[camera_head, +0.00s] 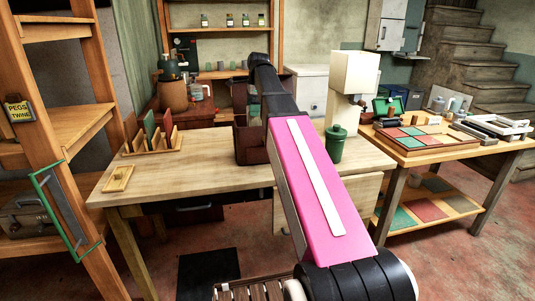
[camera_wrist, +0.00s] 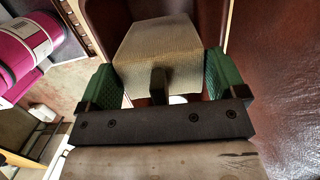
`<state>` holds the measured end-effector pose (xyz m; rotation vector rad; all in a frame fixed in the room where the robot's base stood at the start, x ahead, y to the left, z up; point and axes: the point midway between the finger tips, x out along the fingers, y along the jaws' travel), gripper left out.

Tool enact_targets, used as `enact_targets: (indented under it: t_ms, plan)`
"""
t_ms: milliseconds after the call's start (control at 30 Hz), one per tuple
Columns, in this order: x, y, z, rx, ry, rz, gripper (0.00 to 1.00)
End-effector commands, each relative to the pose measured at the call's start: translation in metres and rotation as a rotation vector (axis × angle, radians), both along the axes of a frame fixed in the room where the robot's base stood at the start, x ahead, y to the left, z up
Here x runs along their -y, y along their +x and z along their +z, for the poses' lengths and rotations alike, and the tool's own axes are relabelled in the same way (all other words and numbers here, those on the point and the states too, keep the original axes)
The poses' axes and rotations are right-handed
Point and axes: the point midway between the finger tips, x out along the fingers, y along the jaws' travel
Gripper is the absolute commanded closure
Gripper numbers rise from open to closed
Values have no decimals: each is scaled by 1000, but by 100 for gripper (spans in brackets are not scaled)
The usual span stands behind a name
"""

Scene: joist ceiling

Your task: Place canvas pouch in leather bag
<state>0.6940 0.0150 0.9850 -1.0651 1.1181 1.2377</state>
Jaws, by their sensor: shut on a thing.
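The canvas pouch (camera_wrist: 160,45) is a beige, woven-looking block in the wrist view. My gripper (camera_wrist: 162,80) has green finger pads on either side of it and is shut on it. The leather bag (camera_head: 243,146) is dark reddish brown and stands upright on the wooden table, partly behind my arm. In the wrist view its brown wall (camera_wrist: 285,95) fills the right side, and brown surfaces also flank the pouch. The pouch appears to be at or within the bag's opening; its depth and any contact with the bottom cannot be told. My arm mostly hides the gripper in the head view.
The wooden table (camera_head: 200,180) holds a slotted rack (camera_head: 152,142) at left and a green lidded cup (camera_head: 336,143) right of my arm. The table's front left is mostly clear.

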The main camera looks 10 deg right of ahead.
Motion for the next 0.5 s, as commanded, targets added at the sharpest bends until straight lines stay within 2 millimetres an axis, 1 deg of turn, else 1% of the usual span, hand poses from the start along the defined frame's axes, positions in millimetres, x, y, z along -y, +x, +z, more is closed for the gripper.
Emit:
enact_targets:
  t_ms: [167, 400, 500]
  plan:
    - [0, -1, -15, -1, 0, 0, 51]
    - [0, -1, -55, -2, 0, -1, 51]
    - [0, 0, -65, -1, 0, -1, 51]
